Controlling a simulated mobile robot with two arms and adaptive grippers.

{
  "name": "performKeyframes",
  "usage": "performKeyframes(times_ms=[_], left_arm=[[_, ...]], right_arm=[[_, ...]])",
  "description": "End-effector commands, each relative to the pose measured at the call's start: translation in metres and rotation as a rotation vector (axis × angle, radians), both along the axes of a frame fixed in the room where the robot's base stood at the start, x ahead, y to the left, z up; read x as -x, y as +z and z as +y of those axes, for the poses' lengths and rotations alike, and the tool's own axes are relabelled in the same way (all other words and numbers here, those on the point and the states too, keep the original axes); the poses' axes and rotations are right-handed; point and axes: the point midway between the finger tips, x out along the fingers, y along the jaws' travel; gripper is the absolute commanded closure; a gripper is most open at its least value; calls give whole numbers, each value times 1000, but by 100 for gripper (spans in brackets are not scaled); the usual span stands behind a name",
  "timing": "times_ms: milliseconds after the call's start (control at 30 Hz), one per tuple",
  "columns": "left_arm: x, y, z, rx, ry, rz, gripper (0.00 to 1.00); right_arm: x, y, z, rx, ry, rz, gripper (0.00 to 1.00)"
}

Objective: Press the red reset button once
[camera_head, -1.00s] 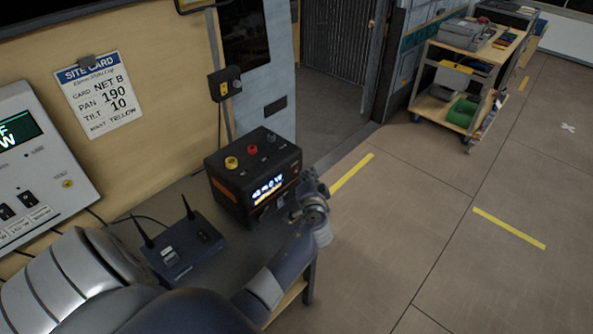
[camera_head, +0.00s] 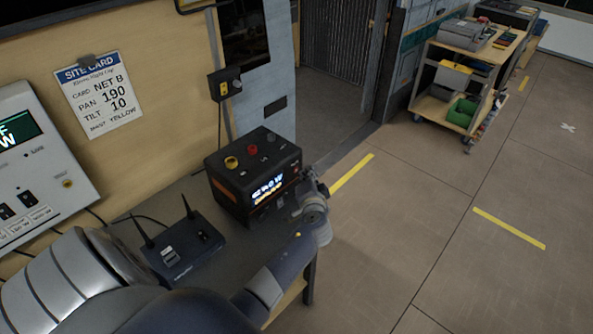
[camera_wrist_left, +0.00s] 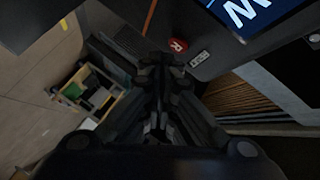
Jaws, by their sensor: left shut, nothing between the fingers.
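A black power box (camera_head: 227,191) with orange trim and a lit display stands on the bench. In the left wrist view a round red button (camera_wrist_left: 178,45) marked R sits on the dark panel, beside a small white label and near the blue display (camera_wrist_left: 240,14). My left gripper (camera_head: 308,186) is at the box's front right corner, shut and empty. In the wrist view its closed fingertips (camera_wrist_left: 156,62) are just below and left of the red button, and I cannot tell whether they touch it. In the head view this button cannot be made out. My right gripper is not in view.
The box's top carries a yellow knob (camera_head: 231,162) and a red knob (camera_head: 252,149). A dark router (camera_head: 183,247) with two antennas stands left of it. A white control panel (camera_head: 40,165) is at far left. Open floor and a cart (camera_head: 437,108) lie right.

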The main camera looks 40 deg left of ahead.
Motion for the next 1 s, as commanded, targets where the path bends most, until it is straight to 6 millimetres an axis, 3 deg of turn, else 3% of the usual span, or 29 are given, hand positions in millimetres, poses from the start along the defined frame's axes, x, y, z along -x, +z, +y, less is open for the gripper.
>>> performKeyframes(times_ms=[1000], left_arm=[[-1,1,12,0,1,-1,100]], right_arm=[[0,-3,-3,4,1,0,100]])
